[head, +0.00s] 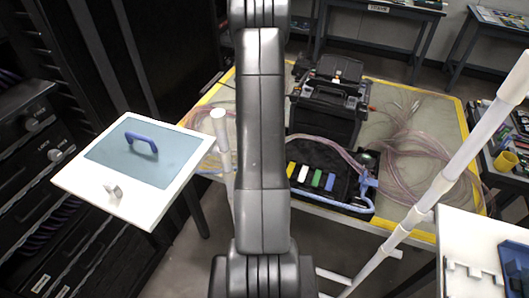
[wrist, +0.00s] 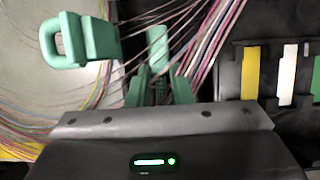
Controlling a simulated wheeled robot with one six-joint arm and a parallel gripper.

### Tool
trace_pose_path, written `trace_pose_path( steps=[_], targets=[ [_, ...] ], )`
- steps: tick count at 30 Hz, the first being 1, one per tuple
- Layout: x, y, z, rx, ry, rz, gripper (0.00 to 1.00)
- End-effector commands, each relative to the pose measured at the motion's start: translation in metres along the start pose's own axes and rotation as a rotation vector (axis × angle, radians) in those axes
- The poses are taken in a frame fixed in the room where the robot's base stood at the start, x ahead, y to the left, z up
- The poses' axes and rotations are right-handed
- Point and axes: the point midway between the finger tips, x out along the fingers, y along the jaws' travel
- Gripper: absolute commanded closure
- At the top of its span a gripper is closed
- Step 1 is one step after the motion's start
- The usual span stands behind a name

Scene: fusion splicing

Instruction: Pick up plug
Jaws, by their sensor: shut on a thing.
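My gripper (wrist: 159,84) shows in the wrist view, with its dark grey body across the bottom. Its narrow green fingers are close together beyond the body edge. They are shut on a green upright piece, which I take for the plug (wrist: 157,45). Its lower end is hidden between the fingers. Several thin pink and white fibres run past it. A separate green piece with a loop (wrist: 85,40) is just left of the plug. In the head view my arm hides the gripper and the plug.
A black tray with yellow, white, green and blue pieces (head: 355,207) is on the yellow-edged table (head: 395,225). A black case (head: 325,112) stands behind it. Coiled fibres (head: 410,160) lie to the right. A white panel with a blue handle (head: 70,178) is at left.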

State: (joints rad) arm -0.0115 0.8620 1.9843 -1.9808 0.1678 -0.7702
Motion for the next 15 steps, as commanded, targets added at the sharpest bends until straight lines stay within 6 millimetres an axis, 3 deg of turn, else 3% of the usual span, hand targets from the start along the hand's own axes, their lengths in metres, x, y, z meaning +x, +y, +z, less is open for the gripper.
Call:
trace_pose_path(
  steps=[5, 15],
  targets=[
    [-0.012, 0.0, 0.005, 0.0, -0.001, 0.0, 1.0],
    [-0.065, 0.001, 0.027, 0.001, 0.0, 0.0, 1.0]
  ],
)
